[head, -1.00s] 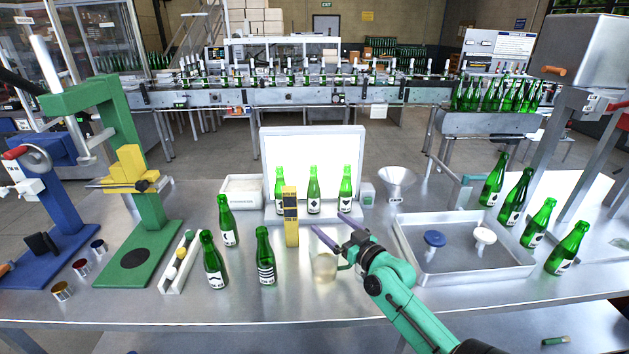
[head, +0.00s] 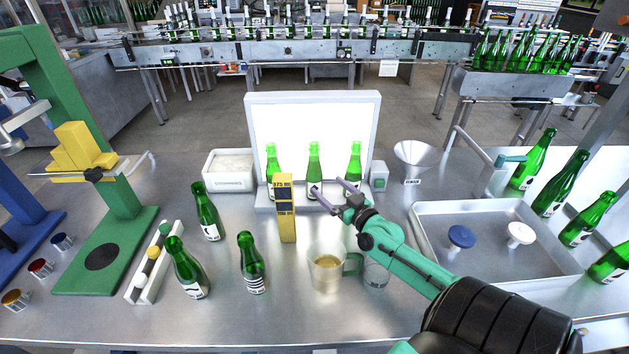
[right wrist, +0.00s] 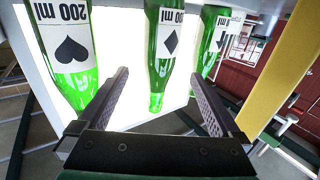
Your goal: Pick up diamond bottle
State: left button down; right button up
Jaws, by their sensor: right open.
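The diamond bottle (head: 314,160) is the middle one of three green bottles in front of the lit white panel. It stands upright, and my gripper hides part of its label in the head view. In the right wrist view the picture is upside down, and the diamond bottle (right wrist: 167,62) with its black diamond label shows between the finger directions. My right gripper (head: 329,187) is open and empty, in front of the bottle; its two fingers also show in the right wrist view (right wrist: 158,100). My left gripper is not in view.
Neighbour bottles stand left (head: 272,160) and right (head: 354,162) of it. A yellow block (head: 286,225) stands close at the left. A clear mug (head: 327,270) is in front. A metal tray (head: 480,290) lies right; the front left holds more bottles (head: 251,265).

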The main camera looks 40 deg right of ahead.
aim_at(320, 178)
jog(key=w, duration=0.5)
jog(key=shift+w+d, duration=0.15)
jog(key=shift+d, duration=0.1)
jog(key=shift+w, duration=0.55)
jog(key=c, duration=1.6)
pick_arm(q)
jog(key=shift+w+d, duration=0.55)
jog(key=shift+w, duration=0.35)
